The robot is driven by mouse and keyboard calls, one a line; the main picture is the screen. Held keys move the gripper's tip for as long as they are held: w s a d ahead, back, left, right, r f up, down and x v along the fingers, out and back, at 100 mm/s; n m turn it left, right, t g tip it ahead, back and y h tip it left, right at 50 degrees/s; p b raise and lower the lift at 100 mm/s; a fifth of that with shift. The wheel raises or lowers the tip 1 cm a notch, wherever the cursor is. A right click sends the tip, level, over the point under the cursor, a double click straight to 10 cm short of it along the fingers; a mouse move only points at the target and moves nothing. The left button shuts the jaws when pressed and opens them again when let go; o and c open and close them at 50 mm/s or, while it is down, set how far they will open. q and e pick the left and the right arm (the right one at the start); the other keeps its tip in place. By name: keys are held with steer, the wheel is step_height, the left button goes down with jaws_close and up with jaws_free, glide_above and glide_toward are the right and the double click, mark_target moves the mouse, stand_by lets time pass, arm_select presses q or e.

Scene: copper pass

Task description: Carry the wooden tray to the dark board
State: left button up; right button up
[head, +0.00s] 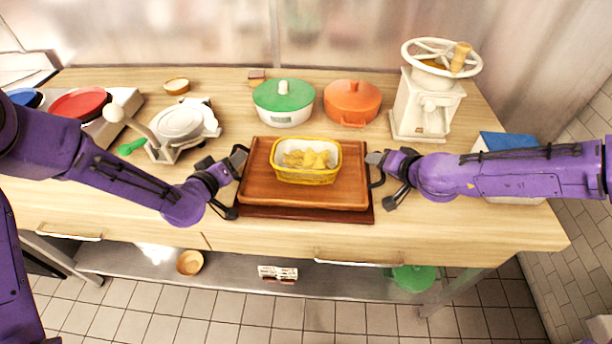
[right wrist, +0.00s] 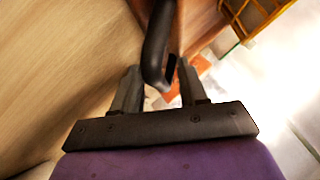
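The wooden tray (head: 256,190) is in the middle of the worktop in the head view, over the dark board (head: 305,215), whose front strip and right edge show below it. The tray looks level and appears to rest on the board. A yellow basket (head: 307,176) with yellow pieces inside stands on the tray. My left gripper (head: 235,184) is open at the tray's left handle, its fingers spread. My right gripper (head: 383,178) is open at the right side. In the right wrist view, the black handle (right wrist: 158,45) lies between its two spread fingers.
Behind the tray stand a green-lidded pot (head: 284,101), an orange pot (head: 352,102) and a white grinder (head: 424,105). A white press (head: 180,125) is at the left, and a blue-topped box (head: 508,140) lies behind my right arm. The worktop's front strip is clear.

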arm_select(q)
steer(key=shift+s+r, duration=0.2)
steer(key=shift+s, duration=0.05)
arm_select(e)
steer(key=shift+s+r, duration=0.1)
arm_select(q)
steer(key=v, duration=0.6)
steer(key=shift+s+a, duration=0.15)
steer(key=shift+s, duration=0.25)
steer(key=shift+s+r, duration=0.1)
steer(key=shift+s, duration=0.05)
arm_select(e)
steer(key=shift+s+r, duration=0.25)
steer(key=v, duration=1.1)
steer(key=shift+s, duration=0.15)
steer(key=shift+d, duration=0.1)
